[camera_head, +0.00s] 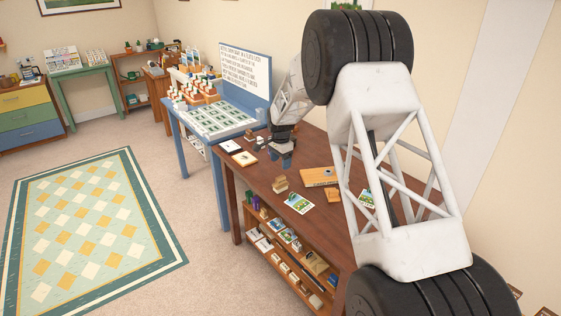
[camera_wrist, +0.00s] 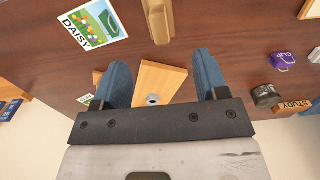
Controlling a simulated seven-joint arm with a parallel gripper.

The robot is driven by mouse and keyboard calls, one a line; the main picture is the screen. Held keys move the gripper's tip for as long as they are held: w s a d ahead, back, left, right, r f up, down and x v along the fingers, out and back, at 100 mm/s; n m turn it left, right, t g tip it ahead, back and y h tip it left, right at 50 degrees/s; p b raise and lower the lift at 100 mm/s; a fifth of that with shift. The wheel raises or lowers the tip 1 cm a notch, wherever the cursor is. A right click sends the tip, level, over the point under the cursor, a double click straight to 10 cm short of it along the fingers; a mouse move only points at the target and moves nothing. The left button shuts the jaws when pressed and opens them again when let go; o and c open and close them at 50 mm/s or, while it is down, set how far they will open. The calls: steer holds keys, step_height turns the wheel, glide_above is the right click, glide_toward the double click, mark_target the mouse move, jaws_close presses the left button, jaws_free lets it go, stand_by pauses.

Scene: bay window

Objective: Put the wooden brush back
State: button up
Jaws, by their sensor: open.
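My gripper (camera_head: 279,156) hangs over the far part of the brown table, its blue fingers pointing down. In the wrist view my gripper (camera_wrist: 160,66) has its two fingers apart. A tan wooden piece (camera_wrist: 162,80) with a round metal spot shows between them; I see no finger closed on it. A second pale wooden piece (camera_wrist: 157,20) lies beyond the fingertips, cut by the top edge. I cannot tell which of these, if either, is the wooden brush. The lower end of the nearer piece is hidden by my gripper.
The brown table (camera_head: 262,172) also bears a DAISY card (camera_wrist: 92,22), a purple clip (camera_wrist: 283,61), a dark round tin (camera_wrist: 265,95) and a flat wooden box (camera_head: 319,177). Its lower shelf is filled with small goods. A blue table (camera_head: 222,203) with a sign stands behind.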

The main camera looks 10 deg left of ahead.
stand_by(0.3)
steer(key=s+d+r+n+t, duration=0.1)
steer(key=s+d+r+n, duration=0.1)
steer(key=s+d+r, duration=1.1)
steer(key=s+d+r+n, duration=0.2)
steer(key=s+d+r, duration=0.6)
steer(key=s+r, duration=0.5)
steer(key=s+d+f+n, duration=0.1)
steer(key=s+d, duration=0.2)
steer(key=s, duration=0.9)
steer(key=s+d+f+n+t, duration=0.1)
steer(key=s+d, duration=0.3)
steer(key=s, duration=0.8)
steer(key=s+d+f+n, duration=0.1)
steer(key=s+d+n, duration=0.1)
steer(key=s, duration=1.1)
steer(key=shift+d+n+t, duration=0.3)
steer(key=shift+d+n, duration=0.1)
steer(key=shift+d, duration=0.5)
